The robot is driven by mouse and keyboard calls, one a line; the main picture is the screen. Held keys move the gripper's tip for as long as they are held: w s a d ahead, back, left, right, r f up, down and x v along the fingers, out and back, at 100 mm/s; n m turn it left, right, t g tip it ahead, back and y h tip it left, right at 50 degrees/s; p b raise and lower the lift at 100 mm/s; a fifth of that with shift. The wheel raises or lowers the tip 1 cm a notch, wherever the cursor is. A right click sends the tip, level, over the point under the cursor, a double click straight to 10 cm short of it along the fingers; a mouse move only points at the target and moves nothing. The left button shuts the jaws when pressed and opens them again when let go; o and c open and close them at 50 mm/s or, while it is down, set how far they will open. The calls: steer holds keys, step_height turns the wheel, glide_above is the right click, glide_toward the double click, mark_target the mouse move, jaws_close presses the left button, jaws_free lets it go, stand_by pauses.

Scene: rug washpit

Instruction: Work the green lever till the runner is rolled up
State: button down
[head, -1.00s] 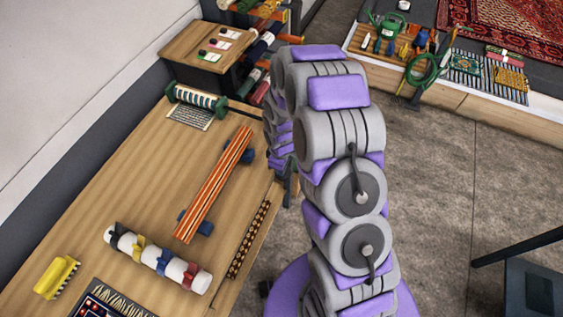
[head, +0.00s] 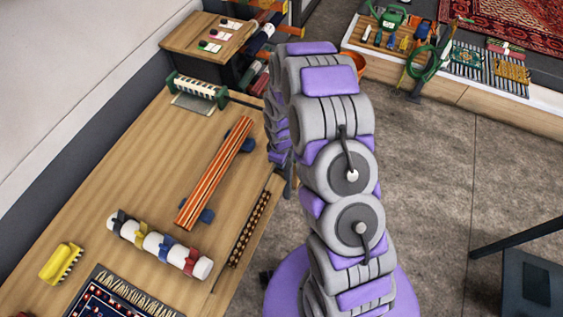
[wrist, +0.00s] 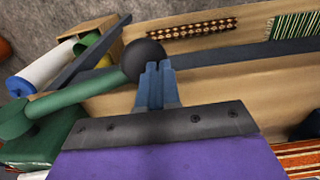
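The green lever (wrist: 85,92) shows in the wrist view as a green bar ending in a dark ball knob (wrist: 145,60). My gripper (wrist: 159,69) has its two fingers close together, with the tips at the lower right edge of the knob; I cannot tell whether they touch it. Nothing shows between them. In the head view, the roller (head: 196,88) sits between green end stands at the far end of the bench, with a pale flat piece (head: 193,104) below it. The gripper and lever are hidden there behind my arm.
On the wooden bench (head: 150,200) lie an orange striped roll (head: 215,172) on blue supports, a white roll with coloured clips (head: 158,244), a yellow brush (head: 61,263) and a dark fringed rug (head: 110,297).

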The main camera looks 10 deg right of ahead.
steer(key=shift+s+f, duration=0.5)
steer(key=shift+s, duration=0.1)
steer(key=s+a+r+p, duration=0.1)
steer(key=r, duration=0.6)
steer(key=s+a+r+p, duration=0.1)
steer(key=s+a+r, duration=0.1)
steer(key=r, duration=0.5)
steer(key=shift+w, duration=0.2)
stand_by(0.6)
steer(key=w+d+r+g+b, duration=0.25)
steer(key=w+r+b, duration=0.2)
steer(key=w, duration=0.55)
steer(key=w+d+r+g+y+b, duration=0.1)
steer(key=d+r+y+b, duration=0.1)
steer(key=d+r, duration=0.4)
steer(key=shift+w+d+r+y+b, duration=0.15)
steer(key=shift+d+r+y+b, duration=0.2)
steer(key=shift+r+b, duration=0.65)
steer(key=shift+r+g, duration=0.25)
